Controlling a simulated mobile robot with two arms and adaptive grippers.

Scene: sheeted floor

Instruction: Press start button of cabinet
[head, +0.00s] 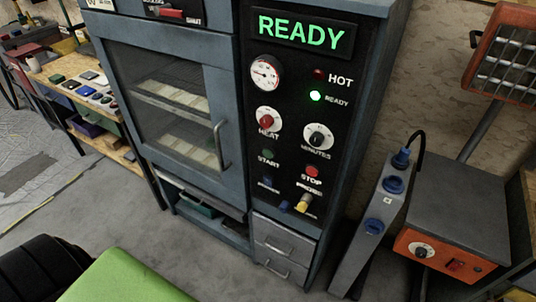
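The cabinet (170,170) is a tall blue-grey unit with a glass door on the left and a black control panel on the right. Its start button (267,154) is a small, dark green round button above the START label, left of the red stop button (312,171). The display (302,33) reads READY in green, and the READY lamp (315,96) glows green. The HOT lamp (319,74) looks dark red. Neither of my grippers is in view, and nothing covers the start button.
A heat knob (266,120) and a minutes knob (318,137) sit above the buttons. Blue and yellow probe plugs (302,204) are below. The door handle (219,145) sticks out at left. A cluttered workbench (85,95) stands left.

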